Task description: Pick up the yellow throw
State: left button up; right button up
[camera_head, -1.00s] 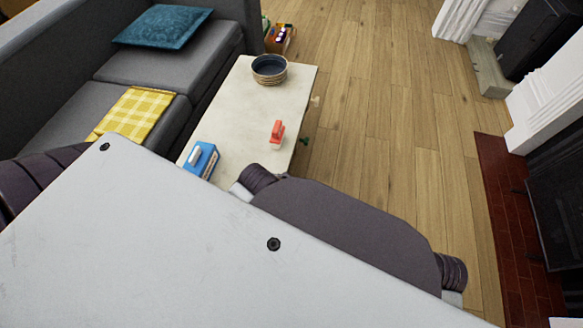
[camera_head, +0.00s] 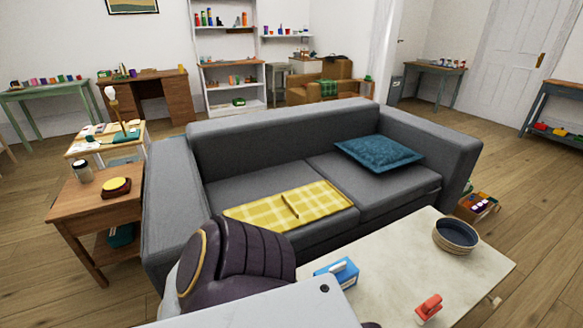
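The yellow throw (camera_head: 272,208) is a flat, folded checked cloth with white lines. It lies on the left seat of the grey sofa (camera_head: 262,183), reaching toward the seat's front edge. A dark arm link of mine stands in front of the sofa's left front and hides a little of the area below the throw. Neither of my grippers shows, so their state cannot be seen.
A pale coffee table (camera_head: 395,268) stands close in front of the sofa. It bears a bowl (camera_head: 456,235), a blue box (camera_head: 337,273) and a red item (camera_head: 428,307). A teal cushion (camera_head: 379,153) lies on the right seat. A wooden side table (camera_head: 92,204) stands left.

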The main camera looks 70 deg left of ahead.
aim_at(284, 213)
jog(key=k+u, duration=0.1)
jog(key=u, duration=2.15)
